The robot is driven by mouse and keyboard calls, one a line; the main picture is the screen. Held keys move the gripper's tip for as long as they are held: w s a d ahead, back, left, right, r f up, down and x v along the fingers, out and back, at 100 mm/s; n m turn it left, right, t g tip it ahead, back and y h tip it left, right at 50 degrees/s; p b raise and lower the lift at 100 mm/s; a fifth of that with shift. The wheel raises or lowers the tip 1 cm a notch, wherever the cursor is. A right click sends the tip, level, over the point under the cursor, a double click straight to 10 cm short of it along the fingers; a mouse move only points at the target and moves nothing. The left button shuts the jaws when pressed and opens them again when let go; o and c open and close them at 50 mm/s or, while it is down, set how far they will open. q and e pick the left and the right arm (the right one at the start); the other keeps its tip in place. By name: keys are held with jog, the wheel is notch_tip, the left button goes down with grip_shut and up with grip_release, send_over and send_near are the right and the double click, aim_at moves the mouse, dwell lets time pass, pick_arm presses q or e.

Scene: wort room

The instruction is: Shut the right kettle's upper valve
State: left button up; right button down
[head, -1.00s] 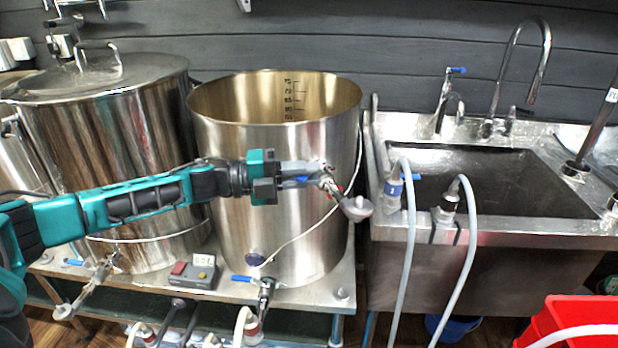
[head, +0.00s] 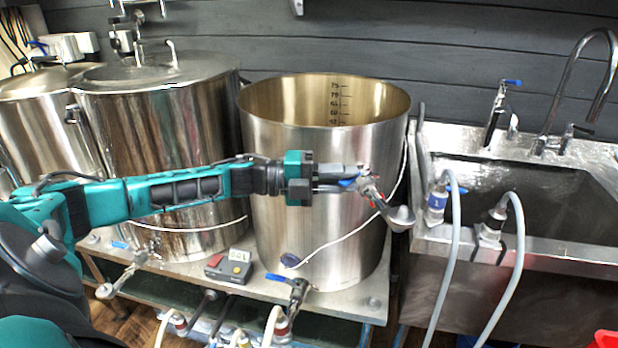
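The right kettle (head: 310,190) is the open, tall steel pot with volume marks inside its far wall. Its upper valve (head: 372,190) sticks out at the right of its front, with a spout pointing down to the right. My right gripper is not in view.
The kettle's lower valve (head: 296,290) has a blue handle at the stand's front edge. A lidded kettle (head: 160,140) stands to the left, behind my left arm. A control box (head: 228,265) sits on the stand. The sink (head: 535,195) with grey hoses (head: 452,260) is at the right.

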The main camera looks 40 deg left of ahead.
pick_arm(q)
jog(key=v, duration=1.1)
jog(key=shift+s+a+p, duration=0.2)
jog(key=shift+a+p, duration=0.05)
jog(key=shift+p, duration=0.05)
jog(key=shift+c, duration=0.4)
